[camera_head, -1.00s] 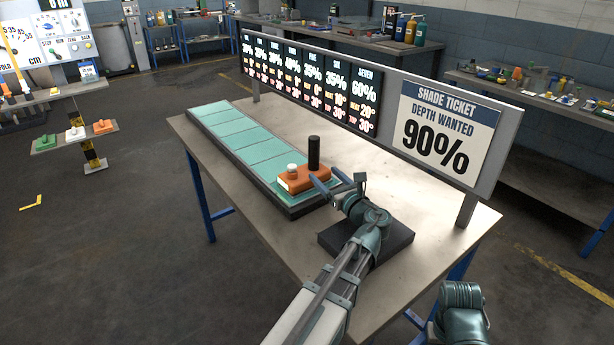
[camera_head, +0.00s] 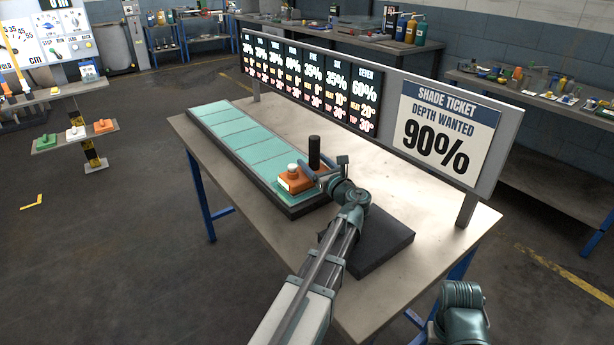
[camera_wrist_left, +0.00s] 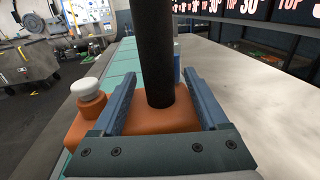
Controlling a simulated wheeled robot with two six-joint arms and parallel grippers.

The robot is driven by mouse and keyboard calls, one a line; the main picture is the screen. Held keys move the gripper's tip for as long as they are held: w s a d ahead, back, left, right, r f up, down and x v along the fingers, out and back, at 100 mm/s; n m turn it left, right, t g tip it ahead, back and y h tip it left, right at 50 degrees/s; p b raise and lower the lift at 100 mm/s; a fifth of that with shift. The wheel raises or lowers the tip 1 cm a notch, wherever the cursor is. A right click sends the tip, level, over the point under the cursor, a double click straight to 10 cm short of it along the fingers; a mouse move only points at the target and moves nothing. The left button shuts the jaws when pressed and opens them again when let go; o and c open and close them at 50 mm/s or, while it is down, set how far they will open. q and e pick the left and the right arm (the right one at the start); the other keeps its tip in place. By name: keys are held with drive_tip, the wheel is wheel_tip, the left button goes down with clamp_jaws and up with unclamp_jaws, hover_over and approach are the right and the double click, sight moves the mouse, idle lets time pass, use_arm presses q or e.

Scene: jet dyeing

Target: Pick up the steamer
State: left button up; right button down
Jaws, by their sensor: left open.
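The steamer, as I take it, is an orange block (camera_head: 291,183) with a white knob and an upright black handle (camera_head: 314,150). It rests on the near end of the green-panelled strip (camera_head: 250,146). My left gripper (camera_head: 311,172) is open at the handle. In the left wrist view, the black handle (camera_wrist_left: 154,50) stands between the two spread fingers of my left gripper (camera_wrist_left: 158,85), with space on both sides. The orange body (camera_wrist_left: 150,121) shows below, and the white knob (camera_wrist_left: 88,90) is outside the left finger. No fingertips of my right arm show.
A dark flat block (camera_head: 375,241) lies on the table (camera_head: 425,215) beside the strip, under my left arm. A board with percentage panels and a shade ticket (camera_head: 445,130) reading 90% stands along the table's back edge. Bare tabletop lies between the strip and the board.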

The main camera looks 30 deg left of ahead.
use_arm(q)
clamp_jaws()
idle(0.3)
idle(1.1)
